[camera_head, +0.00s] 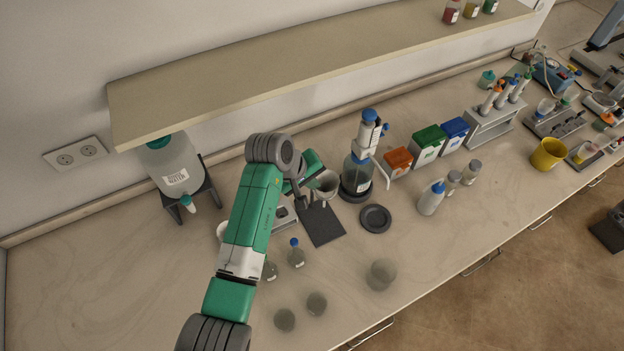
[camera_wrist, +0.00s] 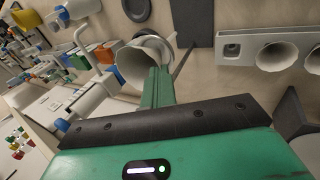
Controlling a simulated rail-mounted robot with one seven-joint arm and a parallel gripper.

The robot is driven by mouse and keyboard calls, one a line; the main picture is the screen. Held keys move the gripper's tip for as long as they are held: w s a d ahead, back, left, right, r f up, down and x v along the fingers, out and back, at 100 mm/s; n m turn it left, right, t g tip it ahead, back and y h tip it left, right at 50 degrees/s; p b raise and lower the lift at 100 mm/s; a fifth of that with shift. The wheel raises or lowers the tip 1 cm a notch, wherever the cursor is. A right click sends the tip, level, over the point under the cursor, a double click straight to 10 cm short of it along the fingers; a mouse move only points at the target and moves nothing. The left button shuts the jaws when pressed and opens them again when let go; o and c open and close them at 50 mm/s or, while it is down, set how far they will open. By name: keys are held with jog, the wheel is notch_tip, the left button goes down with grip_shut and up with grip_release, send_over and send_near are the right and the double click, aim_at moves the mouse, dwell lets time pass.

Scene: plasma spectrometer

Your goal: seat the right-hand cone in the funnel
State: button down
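The right-hand cone (camera_wrist: 130,66), pale with its wide mouth up, is at the fingertips of my gripper (camera_wrist: 157,82) in the wrist view. The fingers look shut on its wall. In the head view my gripper (camera_head: 309,166) is over the dark stand base (camera_head: 322,224), with a pale conical shape (camera_head: 327,186) at its tip. A pale rim, apparently the funnel (camera_wrist: 155,40), shows right behind the cone in the wrist view. The cone overlaps most of it, so I cannot tell whether the cone is inside it or above it.
A white rack (camera_wrist: 235,60) with two other cones (camera_wrist: 274,57) stands beside the stand. My arm hides much of it in the head view. A blue-capped bottle assembly (camera_head: 358,172) stands close right of my gripper, with a dark round disc (camera_head: 375,218) in front. The shelf (camera_head: 300,62) overhangs behind.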

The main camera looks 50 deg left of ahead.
jog(key=shift+f+b, duration=0.35)
jog(key=shift+f, duration=0.45)
jog(key=c, duration=1.7)
grip_release()
jog(key=shift+r, duration=0.1)
jog(key=v, duration=0.7)
jog(key=shift+s+r, duration=0.15)
jog(key=shift+r, duration=0.15)
